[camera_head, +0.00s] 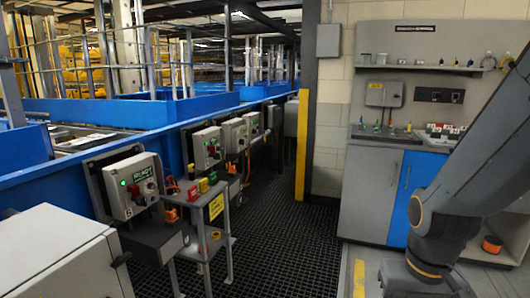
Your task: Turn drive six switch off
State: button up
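Several grey drive control boxes stand in a row along the blue conveyor. The nearest box (130,187) has a dark display or label on top, a green light and a red part on its front. A second box (207,147), a third box (234,135) and a further box (252,124) stand behind it, smaller in the picture. I cannot read their labels, so I cannot tell which is drive six or how its switch is set. My arm enters at the right, but my gripper is out of view.
A small metal stand (205,233) with red, yellow and green items and a yellow sign stands beside the nearest box. A white cabinet (60,255) fills the lower left. Dark grating floor (285,230) is clear in the middle. A workbench (365,195) stands at the right.

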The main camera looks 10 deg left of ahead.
aim_at(216, 157)
jog(key=z, duration=0.15)
jog(key=i, duration=1.45)
jog(key=u, duration=0.8)
jog(key=i, duration=1)
jog(key=u, duration=1.2)
jog(key=i, duration=0.3)
jog(key=u, duration=0.1)
